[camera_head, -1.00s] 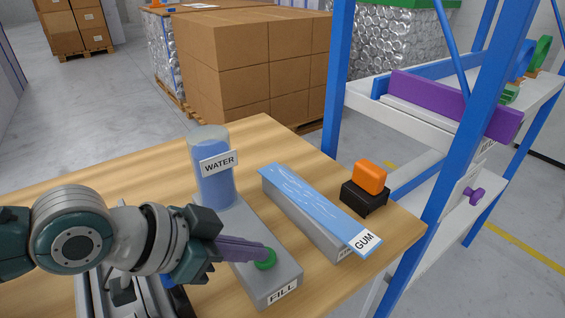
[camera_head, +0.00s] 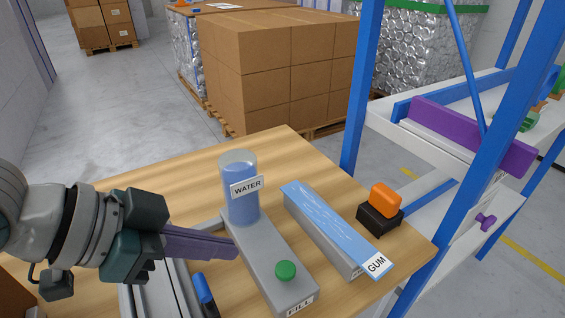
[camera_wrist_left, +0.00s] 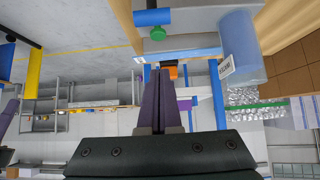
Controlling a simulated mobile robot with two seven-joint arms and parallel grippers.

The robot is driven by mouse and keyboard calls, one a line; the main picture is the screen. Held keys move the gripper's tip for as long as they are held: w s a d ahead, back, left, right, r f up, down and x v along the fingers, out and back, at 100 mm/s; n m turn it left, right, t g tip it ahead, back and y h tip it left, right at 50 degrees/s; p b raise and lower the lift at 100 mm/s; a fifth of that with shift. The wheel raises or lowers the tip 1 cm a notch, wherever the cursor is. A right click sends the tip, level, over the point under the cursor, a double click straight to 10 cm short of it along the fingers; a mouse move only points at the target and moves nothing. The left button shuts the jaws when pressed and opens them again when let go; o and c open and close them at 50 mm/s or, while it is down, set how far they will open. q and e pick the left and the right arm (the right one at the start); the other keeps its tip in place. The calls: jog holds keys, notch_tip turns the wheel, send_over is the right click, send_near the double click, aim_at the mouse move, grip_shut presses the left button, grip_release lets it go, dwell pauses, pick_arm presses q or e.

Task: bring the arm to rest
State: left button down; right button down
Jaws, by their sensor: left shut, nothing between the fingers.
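My left gripper (camera_head: 234,248) comes in from the left in the head view. Its purple fingers are shut with nothing between them. They are beside the grey fill base (camera_head: 255,250), to the left of its green button (camera_head: 285,270) and apart from the button. The shut fingers also show in the left wrist view (camera_wrist_left: 160,90). A clear cup of blue water (camera_head: 240,195), labelled WATER, stands upright on the far end of the base. In the left wrist view the cup (camera_wrist_left: 240,50) is at the upper right. My right gripper is not in view.
A grey block with a blue top (camera_head: 330,225), labelled GUM, lies right of the base. An orange block on a black stand (camera_head: 384,200) is beyond it. A blue and white rack (camera_head: 460,150) borders the table's right side. The wooden table (camera_head: 160,175) is bare at the back left.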

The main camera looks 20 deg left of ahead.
pick_arm(q)
jog(key=shift+d, duration=0.1)
dwell(0.5)
jog(key=s+d+r+n+g+y+p, duration=0.1)
jog(key=s+d+r+p, duration=0.15)
jog(key=s+d, duration=0.25)
jog(key=s+a+r+n+g+y+p, duration=0.35)
jog(key=s+a+r+n+y, duration=0.2)
jog(key=s, duration=0.35)
notch_tip(320, 180, up, 35)
jog(key=p, duration=3.6)
jog(key=shift+w+a+m+t+h, duration=0.25)
jog(key=shift+a+m+t+h, duration=0.1)
jog(key=shift+m+h, duration=0.1)
